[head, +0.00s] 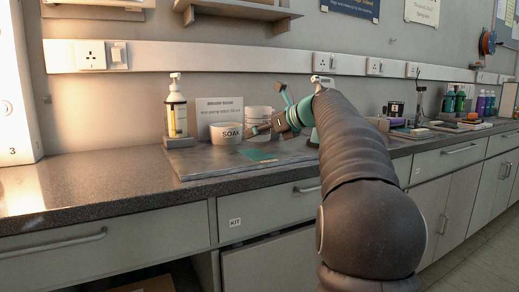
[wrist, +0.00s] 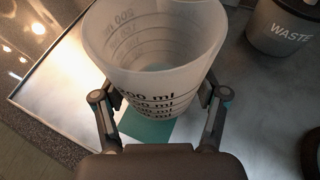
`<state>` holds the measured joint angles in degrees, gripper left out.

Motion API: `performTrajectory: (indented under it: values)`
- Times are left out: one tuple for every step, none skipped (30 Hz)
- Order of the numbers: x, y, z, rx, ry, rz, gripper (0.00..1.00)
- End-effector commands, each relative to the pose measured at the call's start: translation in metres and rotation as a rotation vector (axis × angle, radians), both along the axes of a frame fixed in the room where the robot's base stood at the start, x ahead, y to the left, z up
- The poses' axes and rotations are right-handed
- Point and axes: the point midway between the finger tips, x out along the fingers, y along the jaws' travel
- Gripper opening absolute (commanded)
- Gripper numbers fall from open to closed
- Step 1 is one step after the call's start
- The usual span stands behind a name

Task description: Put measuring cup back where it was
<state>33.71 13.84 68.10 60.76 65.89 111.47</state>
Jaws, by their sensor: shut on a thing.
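The measuring cup (wrist: 150,75) is a translucent whitish cup with dark ml markings. In the wrist view it stands between the two fingers of my gripper (wrist: 160,108), which is shut on it. Its open rim faces up towards the camera. A green patch (wrist: 148,130) shows below it; whether the cup's base touches anything is hidden. In the head view my gripper (head: 257,129) is above the tray, near a green mat (head: 257,155). A whitish vessel (head: 259,112) shows behind it there; I cannot tell whether it is the held cup.
A white bowl marked SOAK (head: 226,133) stands left of my gripper. A grey WASTE container (wrist: 283,28) is to the right in the wrist view. A pump bottle (head: 176,112) and a sign (head: 218,106) stand behind. The tray (head: 205,170) has bare room at its front left.

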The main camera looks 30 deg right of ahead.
Motion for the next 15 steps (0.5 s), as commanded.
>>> performTrajectory:
  values:
    - [0.001,0.000,-0.002,0.000,0.000,0.000,0.26]
    - [0.001,0.000,-0.004,0.000,0.000,-0.001,0.26]
    - [0.001,0.000,-0.007,0.000,0.000,-0.001,0.26]
    - [0.001,0.000,-0.011,-0.001,0.001,-0.001,0.26]
    - [0.001,0.000,-0.015,0.000,0.001,0.000,0.26]
    - [0.000,0.000,-0.021,0.001,0.002,-0.001,0.26]
    - [0.000,0.000,-0.026,0.001,0.002,-0.002,0.26]
    - [0.000,0.000,-0.030,0.000,0.000,-0.001,0.26]
    - [0.000,0.000,-0.036,0.001,0.001,-0.002,0.26]
    - [0.000,0.000,-0.039,0.001,0.001,-0.002,0.26]
    - [0.000,0.000,-0.040,0.001,0.001,-0.002,0.26]
    - [0.000,0.000,-0.041,0.001,-0.001,-0.001,0.26]
    - [0.000,0.000,-0.041,0.000,-0.001,-0.001,0.26]
    - [0.000,0.000,-0.041,0.000,-0.001,-0.001,0.26]
    - [0.000,0.000,-0.040,0.000,-0.001,-0.001,0.26]
